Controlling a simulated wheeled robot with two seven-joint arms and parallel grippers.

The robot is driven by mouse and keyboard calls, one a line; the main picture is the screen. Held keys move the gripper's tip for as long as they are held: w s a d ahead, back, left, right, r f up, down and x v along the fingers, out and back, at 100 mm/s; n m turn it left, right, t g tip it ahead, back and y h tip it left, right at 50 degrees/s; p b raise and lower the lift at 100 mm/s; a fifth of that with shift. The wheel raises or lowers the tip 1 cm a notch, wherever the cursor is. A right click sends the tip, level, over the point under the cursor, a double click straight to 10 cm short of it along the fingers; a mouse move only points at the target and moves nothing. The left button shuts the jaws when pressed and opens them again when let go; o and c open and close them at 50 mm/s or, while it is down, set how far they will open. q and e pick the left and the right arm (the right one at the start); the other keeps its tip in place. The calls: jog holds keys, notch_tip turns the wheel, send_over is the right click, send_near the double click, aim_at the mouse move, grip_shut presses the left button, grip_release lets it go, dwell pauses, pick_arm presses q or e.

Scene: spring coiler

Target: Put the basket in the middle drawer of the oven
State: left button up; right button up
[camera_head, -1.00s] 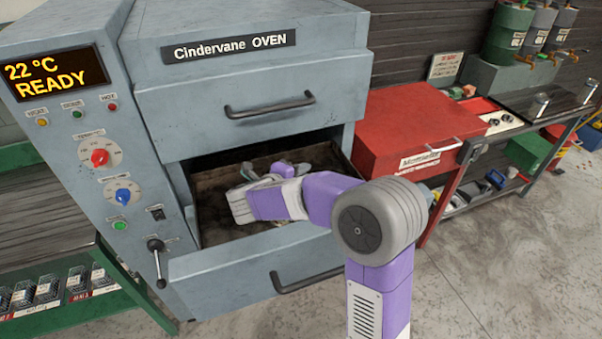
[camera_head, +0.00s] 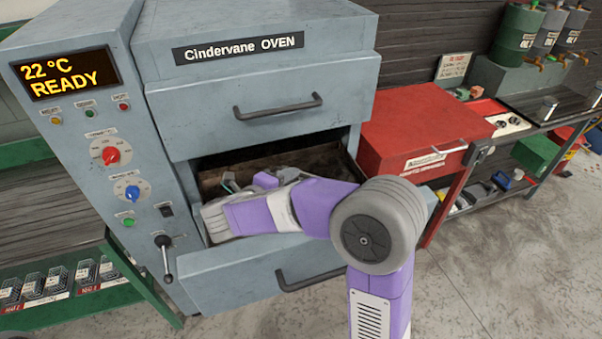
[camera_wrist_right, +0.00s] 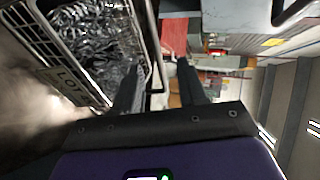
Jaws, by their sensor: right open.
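The grey oven (camera_head: 255,25) stands at the left, with a shut top drawer (camera_head: 220,120) and an open drawer (camera_head: 235,278) below it, pulled out towards me. My right arm reaches over the open drawer and its folded wrist hides much of the inside. In the right wrist view, the wire basket (camera_wrist_right: 62,84), with a "LOT" tag and dark coiled metal pieces in it, is at the upper left, close beside the left finger. I cannot make out the basket clearly in the head view.
The oven's control panel with a lever (camera_head: 166,258) is left of the open drawer. A red cabinet (camera_head: 420,125) stands close on the right, with a workbench beyond. A green shelf (camera_head: 75,305) with small wire baskets is at the lower left. Floor is clear at the lower right.

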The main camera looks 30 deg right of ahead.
jog(key=shift+v, duration=1.9)
